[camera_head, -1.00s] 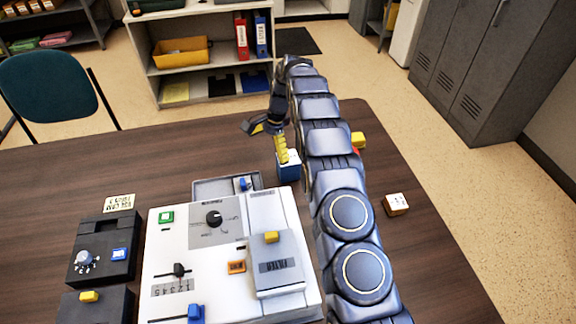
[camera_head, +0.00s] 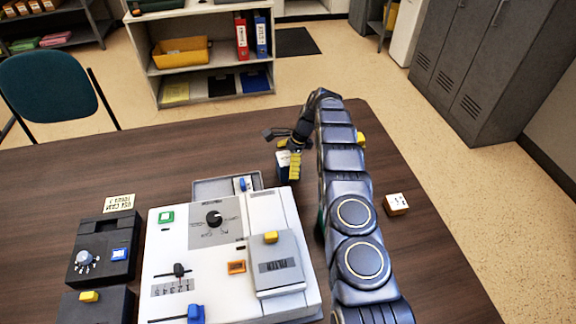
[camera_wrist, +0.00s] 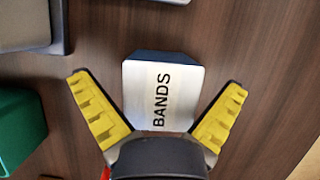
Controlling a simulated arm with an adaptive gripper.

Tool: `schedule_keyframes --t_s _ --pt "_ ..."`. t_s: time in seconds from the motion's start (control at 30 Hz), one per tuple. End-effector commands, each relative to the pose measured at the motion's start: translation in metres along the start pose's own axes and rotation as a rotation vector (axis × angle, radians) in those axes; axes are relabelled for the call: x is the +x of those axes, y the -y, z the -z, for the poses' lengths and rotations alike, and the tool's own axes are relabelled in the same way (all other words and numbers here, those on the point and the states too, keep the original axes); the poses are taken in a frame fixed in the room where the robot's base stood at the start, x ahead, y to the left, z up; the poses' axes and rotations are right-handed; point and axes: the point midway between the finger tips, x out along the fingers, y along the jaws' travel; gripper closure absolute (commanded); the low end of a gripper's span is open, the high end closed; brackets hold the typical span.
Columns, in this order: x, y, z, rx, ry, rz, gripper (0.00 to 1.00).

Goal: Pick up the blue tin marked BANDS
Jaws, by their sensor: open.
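The blue tin marked BANDS (camera_wrist: 160,88) stands on the table, its pale lid with black lettering facing up in the wrist view. In the head view the tin (camera_head: 283,170) is partly hidden behind a yellow finger pad. My gripper (camera_wrist: 158,98) is open, with one yellow-padded finger on each side of the tin. Gaps show between the pads and the tin, so it is not gripped. In the head view my gripper (camera_head: 290,163) is over the tin, behind the white machine.
A white control machine (camera_head: 200,262) with a grey tray (camera_head: 212,188) behind it stands left of my arm. A small orange box with a white top (camera_head: 396,204) sits to the right. A yellow object (camera_head: 361,139) shows behind my arm. A green thing (camera_wrist: 20,130) is at lower left in the wrist view.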

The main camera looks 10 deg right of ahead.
Motion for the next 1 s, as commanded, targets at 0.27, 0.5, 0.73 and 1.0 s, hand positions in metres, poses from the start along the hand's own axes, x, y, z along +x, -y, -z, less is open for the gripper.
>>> schedule_keyframes --t_s 0.27,0.5,0.73,1.0 --pt "-0.001 0.001 0.000 -0.001 -0.001 0.002 0.57" --pt "-0.001 0.001 0.000 -0.001 0.000 0.003 0.66" --pt "-0.002 0.001 -0.001 -0.002 -0.001 0.003 0.66" --pt "-0.026 0.002 -0.011 -0.004 -0.001 0.007 0.66"
